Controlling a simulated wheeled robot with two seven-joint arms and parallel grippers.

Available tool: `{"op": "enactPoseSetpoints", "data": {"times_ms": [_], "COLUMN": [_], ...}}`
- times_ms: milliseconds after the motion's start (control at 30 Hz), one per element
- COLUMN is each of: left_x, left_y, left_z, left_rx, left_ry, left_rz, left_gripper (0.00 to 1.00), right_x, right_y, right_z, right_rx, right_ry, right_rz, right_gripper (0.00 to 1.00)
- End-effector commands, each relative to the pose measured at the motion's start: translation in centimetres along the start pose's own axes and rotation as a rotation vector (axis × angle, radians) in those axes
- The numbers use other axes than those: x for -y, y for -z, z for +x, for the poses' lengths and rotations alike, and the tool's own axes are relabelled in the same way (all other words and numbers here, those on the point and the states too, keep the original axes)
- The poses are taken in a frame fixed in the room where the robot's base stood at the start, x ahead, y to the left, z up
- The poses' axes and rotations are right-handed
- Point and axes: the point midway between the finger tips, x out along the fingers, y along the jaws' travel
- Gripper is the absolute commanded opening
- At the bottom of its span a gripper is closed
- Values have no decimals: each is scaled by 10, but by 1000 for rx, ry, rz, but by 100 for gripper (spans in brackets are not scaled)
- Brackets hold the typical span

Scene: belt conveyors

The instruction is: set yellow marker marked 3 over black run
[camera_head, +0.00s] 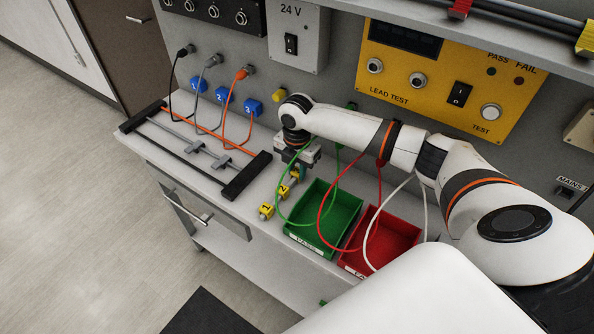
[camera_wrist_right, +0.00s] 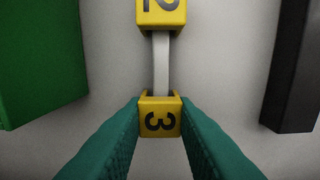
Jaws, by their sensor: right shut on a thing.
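My right gripper (camera_head: 298,170) reaches down to the bench just left of the green tray. In the right wrist view its teal fingers (camera_wrist_right: 160,112) are shut on the yellow marker marked 3 (camera_wrist_right: 160,120), one finger on each side. A pale strip runs from it to the yellow marker marked 2 (camera_wrist_right: 161,12). The marker 2 also shows in the head view (camera_head: 283,191), with another yellow marker (camera_head: 266,211) in front of it. The black run (camera_head: 181,160) is the front line stretched between two black end bars, left of the gripper. My left gripper is not in view.
Grey and orange (camera_head: 207,130) runs lie behind the black one. Blue numbered blocks (camera_head: 222,98) stand behind. The green tray (camera_head: 312,243) and red tray (camera_head: 400,228) are at the right, with green, red and white cables looping above. A black end bar (camera_head: 246,176) stands between markers and runs.

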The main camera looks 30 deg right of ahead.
Motion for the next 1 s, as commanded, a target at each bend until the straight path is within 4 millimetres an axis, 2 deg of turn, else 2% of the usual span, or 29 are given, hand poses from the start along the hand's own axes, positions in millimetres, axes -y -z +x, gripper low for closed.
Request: {"op": "enactPoseSetpoints", "data": {"times_ms": [167, 400, 500, 767, 1000], "left_x": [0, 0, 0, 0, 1], "left_y": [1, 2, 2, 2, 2], "left_z": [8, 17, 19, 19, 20], "left_rx": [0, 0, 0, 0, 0], "left_ry": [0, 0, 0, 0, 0], "left_rz": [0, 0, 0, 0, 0], "left_gripper": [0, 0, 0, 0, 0], "right_x": [1, 1, 1, 0, -2], "right_y": [1, 1, 0, -1, -17], "right_z": [-26, -74, -87, -98, -99], "right_rx": [-2, -2, -1, 0, -2], "right_ry": [6, 6, 4, 1, 3], "right_rz": [-1, 0, 1, 10, 162], "right_gripper": [4, 4, 4, 4, 4]}}
